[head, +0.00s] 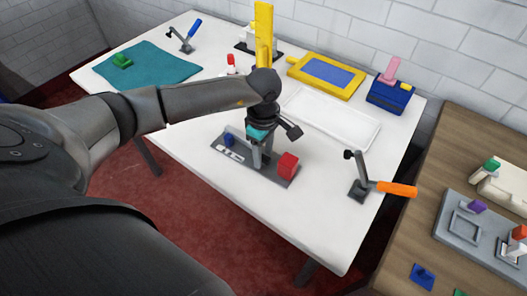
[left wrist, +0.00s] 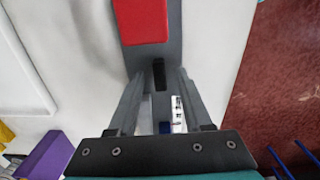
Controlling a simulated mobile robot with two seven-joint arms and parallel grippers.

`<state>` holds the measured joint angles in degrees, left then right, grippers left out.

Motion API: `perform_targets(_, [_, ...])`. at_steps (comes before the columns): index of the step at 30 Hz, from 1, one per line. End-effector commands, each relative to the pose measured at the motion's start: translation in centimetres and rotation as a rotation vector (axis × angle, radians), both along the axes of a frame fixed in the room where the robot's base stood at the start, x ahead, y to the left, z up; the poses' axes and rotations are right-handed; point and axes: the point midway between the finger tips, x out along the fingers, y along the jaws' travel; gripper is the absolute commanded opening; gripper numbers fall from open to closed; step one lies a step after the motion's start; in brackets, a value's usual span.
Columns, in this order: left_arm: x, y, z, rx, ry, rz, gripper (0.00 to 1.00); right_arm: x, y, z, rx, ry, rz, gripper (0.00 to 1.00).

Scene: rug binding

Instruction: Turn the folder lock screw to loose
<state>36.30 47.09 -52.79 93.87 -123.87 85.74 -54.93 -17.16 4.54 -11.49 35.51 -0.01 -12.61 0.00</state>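The grey binding folder plate (head: 262,171) lies near the middle of the white table, with a red block (head: 288,165) at its right end and a blue knob (head: 229,141), possibly the lock screw, at its left end. My left gripper (head: 261,158) points down over the plate between them. In the left wrist view its two fingers (left wrist: 160,78) are apart, with a dark slot or post (left wrist: 159,75) visible between the tips. I cannot tell whether the fingers touch anything. My right gripper is not in view.
An orange-handled clamp (head: 395,188) stands at the table's right edge. A white tray (head: 330,118), a yellow-framed blue board (head: 326,75) and a blue box (head: 390,95) lie behind. A teal cloth (head: 150,68) is far left.

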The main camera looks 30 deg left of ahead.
Motion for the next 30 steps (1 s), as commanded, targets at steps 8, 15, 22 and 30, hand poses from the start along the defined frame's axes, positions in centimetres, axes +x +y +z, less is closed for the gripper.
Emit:
perform_targets(8, [0.0, -0.03, 0.03, -0.001, 0.0, 0.0, 0.18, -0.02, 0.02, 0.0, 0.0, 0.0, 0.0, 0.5])
perform_targets(15, [0.01, -0.03, 0.05, -0.001, 0.0, 0.0, 0.0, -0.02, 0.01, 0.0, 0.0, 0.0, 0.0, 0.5])
perform_targets(22, [0.01, -0.03, 0.06, -0.001, 0.0, 0.0, 0.0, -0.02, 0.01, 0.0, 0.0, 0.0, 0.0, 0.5])
perform_targets(30, [0.02, -0.02, 0.07, -0.001, 0.0, 0.024, 0.0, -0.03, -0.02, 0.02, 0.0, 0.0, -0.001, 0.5])
